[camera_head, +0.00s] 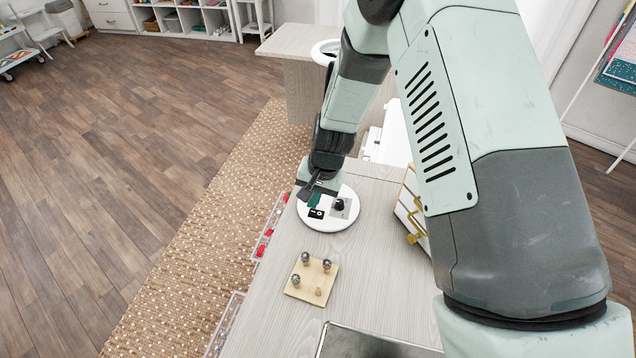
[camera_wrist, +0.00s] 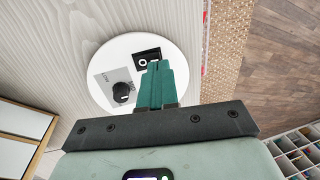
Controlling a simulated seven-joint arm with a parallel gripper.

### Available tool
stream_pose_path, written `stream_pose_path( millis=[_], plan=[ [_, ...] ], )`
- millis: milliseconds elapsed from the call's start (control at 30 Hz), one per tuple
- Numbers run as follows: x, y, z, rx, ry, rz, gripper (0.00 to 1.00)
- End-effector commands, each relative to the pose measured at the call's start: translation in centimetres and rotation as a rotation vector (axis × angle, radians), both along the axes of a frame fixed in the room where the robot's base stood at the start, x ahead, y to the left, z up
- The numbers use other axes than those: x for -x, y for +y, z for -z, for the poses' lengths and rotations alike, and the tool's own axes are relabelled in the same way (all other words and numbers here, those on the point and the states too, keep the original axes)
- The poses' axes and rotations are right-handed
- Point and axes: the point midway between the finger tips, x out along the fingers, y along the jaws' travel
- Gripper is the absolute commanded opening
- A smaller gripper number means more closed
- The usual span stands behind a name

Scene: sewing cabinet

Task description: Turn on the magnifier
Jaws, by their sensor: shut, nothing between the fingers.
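The magnifier's round white base (camera_head: 325,222) sits on the cabinet top, and it also shows in the wrist view (camera_wrist: 102,58). It carries a black switch (camera_wrist: 141,58) with a white ring mark, and a black knob (camera_wrist: 123,93) on a grey plate with lettering. In the head view the switch (camera_head: 316,214) is left of the knob (camera_head: 339,204). A white ring (camera_head: 325,52), perhaps the magnifier's head, shows behind my arm. My gripper (camera_wrist: 160,66) is shut and empty, its green fingertips right beside the switch. I cannot tell whether they touch it. The fingers hide part of the base.
A wooden board (camera_head: 305,285) with several small metal and brass pieces stands nearer on the cabinet top (camera_head: 375,270). A metal-edged panel (camera_head: 350,342) lies at the front. A white box with gold parts (camera_head: 411,215) is at right. Clear trays (camera_head: 268,230) hang along the left edge.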

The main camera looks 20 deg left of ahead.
Motion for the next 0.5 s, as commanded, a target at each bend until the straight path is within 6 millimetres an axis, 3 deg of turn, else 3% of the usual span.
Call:
stream_pose_path(
  millis=[200,500],
  plan=[
    [0.0,0.4,2.1,0.000,0.000,-0.001,0.00],
    [0.0,0.5,2.3,-0.001,-0.001,-0.001,0.00]
  ],
)
